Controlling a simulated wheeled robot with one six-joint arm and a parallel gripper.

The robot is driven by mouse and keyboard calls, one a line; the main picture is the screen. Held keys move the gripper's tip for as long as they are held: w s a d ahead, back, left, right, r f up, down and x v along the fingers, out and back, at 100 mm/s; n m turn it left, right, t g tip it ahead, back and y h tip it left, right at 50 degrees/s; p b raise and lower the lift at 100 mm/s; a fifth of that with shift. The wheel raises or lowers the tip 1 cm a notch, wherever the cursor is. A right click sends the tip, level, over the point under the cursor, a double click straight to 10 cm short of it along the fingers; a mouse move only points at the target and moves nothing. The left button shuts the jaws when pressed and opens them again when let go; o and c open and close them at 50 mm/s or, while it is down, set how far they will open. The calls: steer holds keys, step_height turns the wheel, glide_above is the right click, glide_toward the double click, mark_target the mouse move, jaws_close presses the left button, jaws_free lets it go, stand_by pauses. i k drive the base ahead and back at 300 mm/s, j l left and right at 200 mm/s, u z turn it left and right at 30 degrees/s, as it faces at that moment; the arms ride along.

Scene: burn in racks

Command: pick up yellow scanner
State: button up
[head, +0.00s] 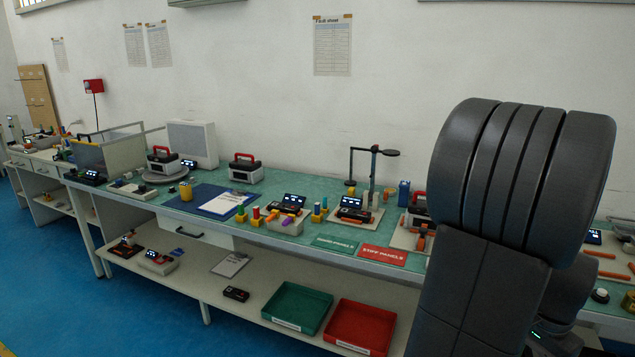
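I cannot pick out a yellow scanner for certain in the head view. Small yellow pieces (317,216) also stand near the middle of the bench, beside dark devices with lit screens. My dark grey arm fills the right side of the view and hides part of the bench. My gripper is not in view.
The long bench (278,187) runs along the wall. A blue mat (212,200) with a clipboard lies on it. Green (297,308) and red (360,327) trays sit on the lower shelf. A lamp-like stand (373,170) rises at the back. The blue floor (120,310) in front is clear.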

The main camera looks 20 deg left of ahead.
mark_target(185, 192)
steer(key=i+j+u, duration=0.15)
steer(key=j+u, duration=0.2)
steer(key=u, duration=0.15)
steer(key=i+j+u, duration=0.25)
steer(key=u, duration=0.2)
steer(key=i+j+u, duration=0.15)
steer(key=i+j, duration=0.2)
steer(key=i+j+u, duration=0.1)
steer(key=i+j, duration=0.15)
steer(key=i, duration=0.25)
steer(key=i+j+u, duration=0.15)
steer(key=i, duration=0.25)
steer(key=i+j+u, duration=0.1)
steer(key=i+j, duration=0.2)
steer(key=i, duration=0.15)
steer(key=i+j, duration=0.2)
steer(key=i, duration=0.25)
steer(key=i+j, duration=0.15)
steer(key=i, duration=0.35)
steer(key=i+j, duration=0.2)
steer(key=i, duration=0.25)
